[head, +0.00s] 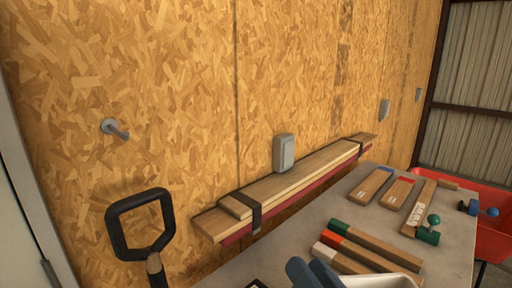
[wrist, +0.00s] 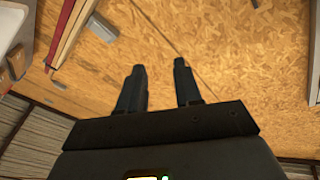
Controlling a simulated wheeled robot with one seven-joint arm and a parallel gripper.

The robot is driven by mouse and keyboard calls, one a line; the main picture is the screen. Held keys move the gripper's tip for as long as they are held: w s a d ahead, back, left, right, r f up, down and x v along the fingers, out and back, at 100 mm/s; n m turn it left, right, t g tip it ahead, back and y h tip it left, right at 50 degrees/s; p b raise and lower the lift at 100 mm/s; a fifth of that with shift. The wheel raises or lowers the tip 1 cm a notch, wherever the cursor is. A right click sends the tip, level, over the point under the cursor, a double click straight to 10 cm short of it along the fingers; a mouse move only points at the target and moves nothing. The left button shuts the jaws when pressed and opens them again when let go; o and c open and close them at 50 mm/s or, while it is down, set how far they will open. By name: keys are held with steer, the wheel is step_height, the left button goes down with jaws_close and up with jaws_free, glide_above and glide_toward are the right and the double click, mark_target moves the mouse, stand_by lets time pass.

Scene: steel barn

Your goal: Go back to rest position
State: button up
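My gripper (wrist: 160,85) shows in the wrist view with its two dark fingers apart and nothing between them. Behind the fingers is the chipboard wall (wrist: 230,50), which appears upside down or strongly tilted in this view. In the head view, a blue-grey part of my arm (head: 312,275) shows at the bottom edge, over the near part of the worktable (head: 300,230). The gripper's fingertips cannot be made out in the head view.
Wooden blocks with coloured ends (head: 370,245) lie on the table. A plank shelf (head: 290,185) runs along the wall. A black-handled tool (head: 140,222) stands at the left, below a wall peg (head: 115,129). A red container (head: 492,215) is at the right.

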steer(key=s+d+f+m+g+h, duration=0.1)
steer(key=s+d+f+h, duration=0.2)
steer(key=s+f, duration=0.25)
steer(key=s+d+f+m+h, duration=0.2)
steer(key=s+d+f+h, duration=0.1)
steer(key=s+f, duration=0.3)
steer(key=s+d+f+n+g+h, duration=0.15)
steer(key=s+d, duration=0.25)
steer(key=s, duration=0.5)
steer(key=s+d+n, duration=0.3)
steer(key=s+d, duration=0.1)
steer(key=s, duration=0.5)
step_height(320, 180, down, 10)
steer(key=b, duration=1)
steer(key=shift+s, duration=0.3)
steer(key=shift+d+r, duration=0.1)
